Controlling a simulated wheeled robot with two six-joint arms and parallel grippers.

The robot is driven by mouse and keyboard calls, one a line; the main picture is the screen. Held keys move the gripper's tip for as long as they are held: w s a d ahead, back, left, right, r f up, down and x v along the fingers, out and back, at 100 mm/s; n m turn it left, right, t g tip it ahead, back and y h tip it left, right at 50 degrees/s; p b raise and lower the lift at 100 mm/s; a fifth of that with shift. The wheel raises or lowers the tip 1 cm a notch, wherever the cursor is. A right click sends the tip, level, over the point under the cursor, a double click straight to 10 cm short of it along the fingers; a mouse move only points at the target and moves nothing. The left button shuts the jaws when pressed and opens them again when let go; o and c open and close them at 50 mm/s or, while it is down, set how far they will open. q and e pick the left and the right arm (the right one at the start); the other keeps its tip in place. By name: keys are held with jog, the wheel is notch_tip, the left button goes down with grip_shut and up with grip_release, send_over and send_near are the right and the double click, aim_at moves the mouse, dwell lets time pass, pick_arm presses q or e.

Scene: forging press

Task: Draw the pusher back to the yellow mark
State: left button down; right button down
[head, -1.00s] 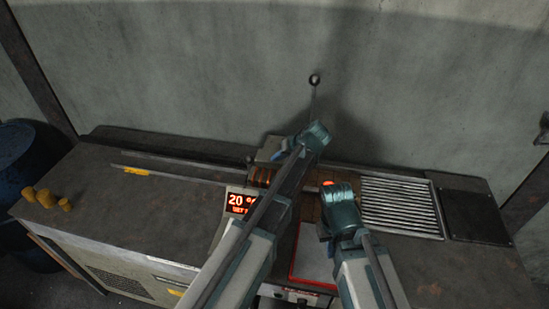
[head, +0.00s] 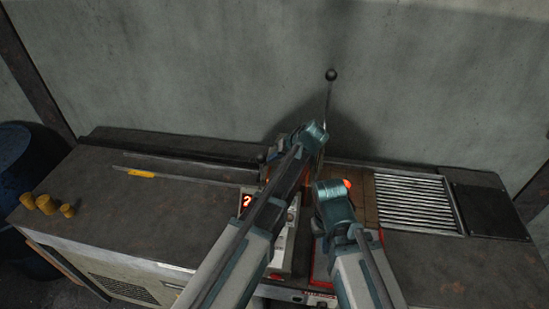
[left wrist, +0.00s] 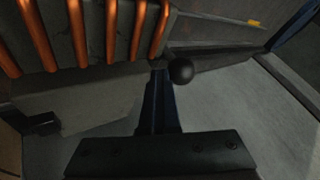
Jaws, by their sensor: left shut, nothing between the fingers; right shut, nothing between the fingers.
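The yellow mark (head: 141,173) is on the long rail at the left of the bench, and it also shows in the left wrist view (left wrist: 255,23). A black ball knob (left wrist: 181,71), which looks like the pusher's handle, is near the end of the orange coils. My left gripper (left wrist: 158,73) is shut, its fingertips just left of the knob in that view; contact cannot be told. In the head view my left arm hides most of the pusher area. My right gripper (head: 318,226) is shut over the bench front, its fingertips mostly hidden by its wrist.
A lever with a black ball (head: 331,75) stands upright at the back. The orange coils (left wrist: 115,30) lie beside my left gripper. A display (head: 247,200) is partly covered by my left arm. A slatted grate (head: 415,203) is right; several yellow cylinders (head: 47,204) stand left.

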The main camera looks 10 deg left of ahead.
pick_arm(q)
jog(key=a, duration=5)
jog(key=shift+a, duration=0.4)
jog(key=shift+s, duration=0.1)
